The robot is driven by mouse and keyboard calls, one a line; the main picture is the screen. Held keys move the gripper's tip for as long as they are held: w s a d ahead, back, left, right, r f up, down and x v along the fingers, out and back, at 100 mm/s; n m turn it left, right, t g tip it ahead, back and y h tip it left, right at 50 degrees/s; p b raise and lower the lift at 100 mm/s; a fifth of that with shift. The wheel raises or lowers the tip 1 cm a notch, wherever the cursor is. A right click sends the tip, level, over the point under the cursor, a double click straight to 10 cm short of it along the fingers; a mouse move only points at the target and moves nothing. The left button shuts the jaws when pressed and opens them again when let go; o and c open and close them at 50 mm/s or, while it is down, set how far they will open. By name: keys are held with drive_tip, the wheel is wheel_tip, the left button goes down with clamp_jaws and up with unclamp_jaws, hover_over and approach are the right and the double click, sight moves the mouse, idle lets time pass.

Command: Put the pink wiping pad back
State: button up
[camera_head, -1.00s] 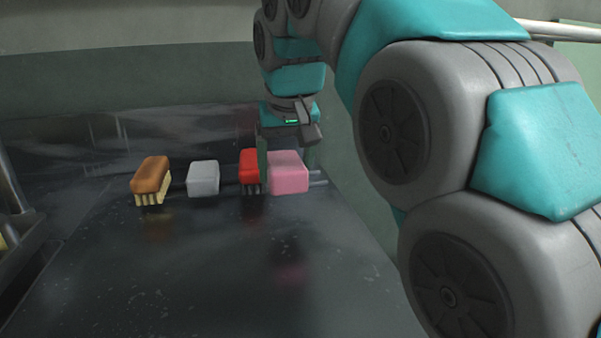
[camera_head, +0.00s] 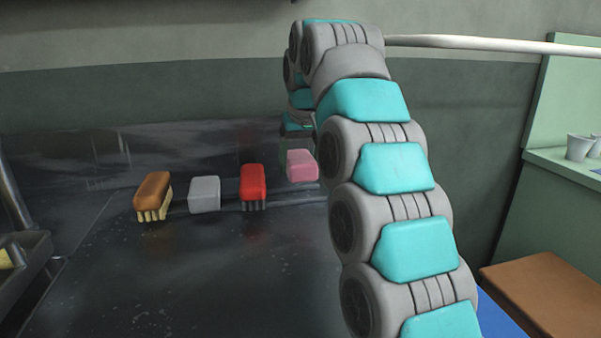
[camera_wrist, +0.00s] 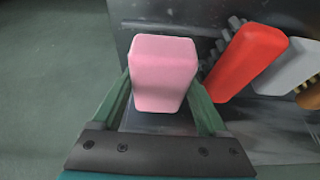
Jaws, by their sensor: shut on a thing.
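The pink wiping pad (camera_head: 301,165) is at the right end of a row of cleaning things on the dark metal table (camera_head: 200,275). In the wrist view the pink pad (camera_wrist: 164,72) sits between the two green fingers of my gripper (camera_wrist: 165,100), which is shut on it. In the head view my arm hides most of the gripper. The pad is close to the table top; I cannot tell whether it touches it.
A red brush (camera_head: 253,183), a light grey block (camera_head: 204,194) and a brown brush (camera_head: 153,195) stand left of the pad. The red brush (camera_wrist: 245,62) is close beside my right finger. A dark rack (camera_head: 22,265) is at the left. The table front is clear.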

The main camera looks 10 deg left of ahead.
sight(303, 159)
drive_tip(key=shift+w, duration=0.3)
drive_tip(key=shift+f, duration=1.8)
drive_tip(key=shift+f, duration=0.15)
drive_tip(key=shift+f+b, duration=0.35)
drive_tip(key=shift+f, duration=0.15)
drive_tip(key=o, duration=1.5)
drive_tip(key=shift+r+p, duration=0.3)
drive_tip(key=shift+r, duration=0.2)
drive_tip(key=shift+v, duration=3.95)
drive_tip(key=shift+w, duration=0.1)
